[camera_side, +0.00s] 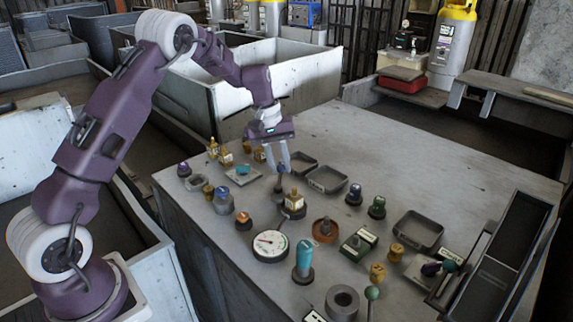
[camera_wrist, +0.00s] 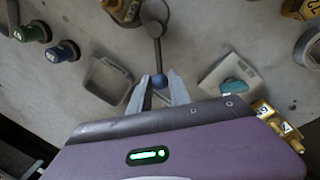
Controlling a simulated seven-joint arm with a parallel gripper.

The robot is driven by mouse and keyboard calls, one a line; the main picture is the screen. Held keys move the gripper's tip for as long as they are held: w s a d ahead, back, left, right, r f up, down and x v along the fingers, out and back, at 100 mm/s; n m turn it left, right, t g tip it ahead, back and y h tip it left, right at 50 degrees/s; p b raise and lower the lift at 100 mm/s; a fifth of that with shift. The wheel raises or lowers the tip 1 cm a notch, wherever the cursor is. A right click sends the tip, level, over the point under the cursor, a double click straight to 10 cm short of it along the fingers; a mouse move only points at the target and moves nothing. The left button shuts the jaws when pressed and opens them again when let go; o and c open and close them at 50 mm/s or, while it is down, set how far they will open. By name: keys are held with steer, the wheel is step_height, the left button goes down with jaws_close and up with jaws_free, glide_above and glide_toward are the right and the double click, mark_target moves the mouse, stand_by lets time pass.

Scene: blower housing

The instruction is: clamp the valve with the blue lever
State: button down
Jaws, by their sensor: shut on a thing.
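The valve (camera_side: 294,202) with the blue lever stands on the table near the middle, with a brass-coloured body on a dark round base. Its lever is a dark rod (camera_wrist: 157,50) ending in a blue ball (camera_wrist: 159,80) in the wrist view. My gripper (camera_side: 284,166) reaches down at the valve's far side. In the wrist view, the fingers of my gripper (camera_wrist: 158,88) lie on both sides of the lever's ball end and are shut on it. The exact contact is partly hidden. The brass body (camera_wrist: 122,9) is cut by the top edge of the wrist view.
A round gauge (camera_side: 270,245) and an orange-brown dish (camera_side: 325,230) stand near the valve. Shallow trays (camera_side: 327,180) lie behind it. A green-ball lever (camera_side: 372,293) stands in front. A dark bin (camera_side: 500,262) is at right. The back right table is clear.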

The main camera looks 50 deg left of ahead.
steer(key=n, duration=0.1)
steer(key=s+a+n, duration=0.1)
steer(key=n, duration=0.1)
steer(key=s+n, duration=0.1)
steer(key=shift+s+a+n+y, duration=0.1)
steer(key=shift+a+n+y, duration=0.2)
steer(key=shift+y, duration=0.1)
steer(key=shift+s+a+n+t+y, duration=0.2)
steer(key=shift+s+n, duration=0.4)
steer(key=shift+n, duration=0.45)
steer(key=shift+s+a+n+t+y, duration=0.1)
steer(key=shift+s+n+y, duration=0.1)
steer(key=shift+s+n, duration=0.65)
steer(key=shift+w+n, duration=0.2)
steer(key=shift+n, duration=0.1)
steer(key=c, duration=1.2)
jaws_free()
step_height(320, 180, up, 7)
steer(key=s, duration=0.1)
steer(key=shift+s, duration=0.2)
